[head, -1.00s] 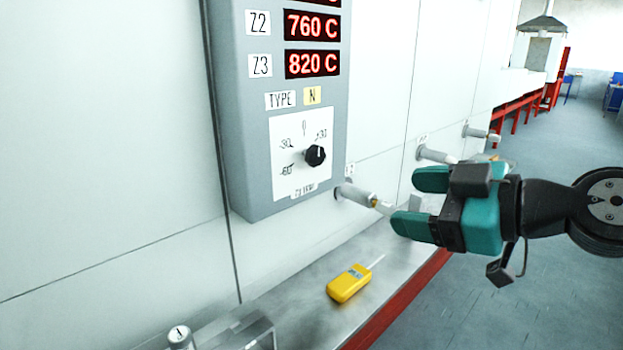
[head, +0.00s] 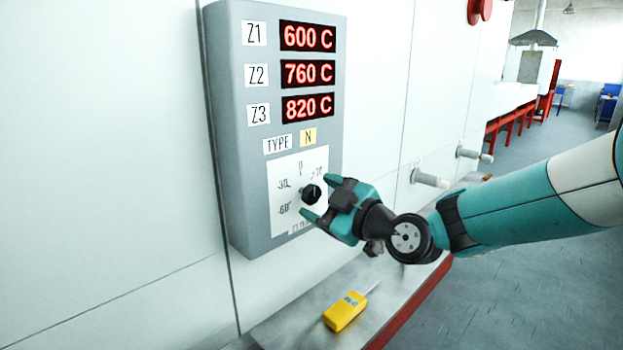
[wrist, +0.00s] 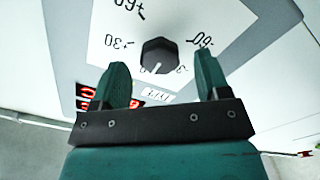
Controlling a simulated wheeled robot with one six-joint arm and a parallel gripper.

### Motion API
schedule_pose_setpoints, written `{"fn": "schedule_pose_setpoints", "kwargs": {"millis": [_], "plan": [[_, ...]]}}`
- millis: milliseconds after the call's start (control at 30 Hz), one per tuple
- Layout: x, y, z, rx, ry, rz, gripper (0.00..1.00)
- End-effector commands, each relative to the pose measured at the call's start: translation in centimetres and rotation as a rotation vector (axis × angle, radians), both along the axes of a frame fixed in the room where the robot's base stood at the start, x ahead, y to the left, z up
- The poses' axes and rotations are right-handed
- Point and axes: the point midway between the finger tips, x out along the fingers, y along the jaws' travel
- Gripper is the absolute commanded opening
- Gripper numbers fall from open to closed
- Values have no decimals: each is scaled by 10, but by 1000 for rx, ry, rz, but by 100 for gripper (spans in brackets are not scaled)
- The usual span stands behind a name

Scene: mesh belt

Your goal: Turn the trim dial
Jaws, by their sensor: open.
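The trim dial is a black knob (head: 311,194) on a white scale plate (head: 284,172), low on the grey control panel (head: 238,150). My gripper (head: 320,197) is at the panel, its teal fingers open, one above and one below the knob in the head view. In the wrist view the knob (wrist: 158,56) shows just beyond and between the open fingertips (wrist: 162,80), with a white pointer line on it. I cannot tell whether the fingers touch it. The scale marks are partly hidden by my gripper in the head view.
Red displays (head: 307,72) read 600, 760 and 820 C. A yellow handheld meter (head: 345,311) lies on the metal ledge (head: 290,325) below. Grey-white stubs (head: 429,179) stick out of the wall to the right. The space left of the panel is clear.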

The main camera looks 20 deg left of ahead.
Motion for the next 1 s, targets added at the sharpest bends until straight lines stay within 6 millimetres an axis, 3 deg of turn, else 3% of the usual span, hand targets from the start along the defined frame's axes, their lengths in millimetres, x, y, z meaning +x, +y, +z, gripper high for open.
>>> {"fn": "schedule_pose_setpoints", "kwargs": {"millis": [200,567,800,1000], "plan": [[10,24,1,-1,0,1,69],[12,29,-1,-1,0,-1,69],[12,29,-1,-1,0,-1,20],[12,28,-1,2,9,0,20]]}}
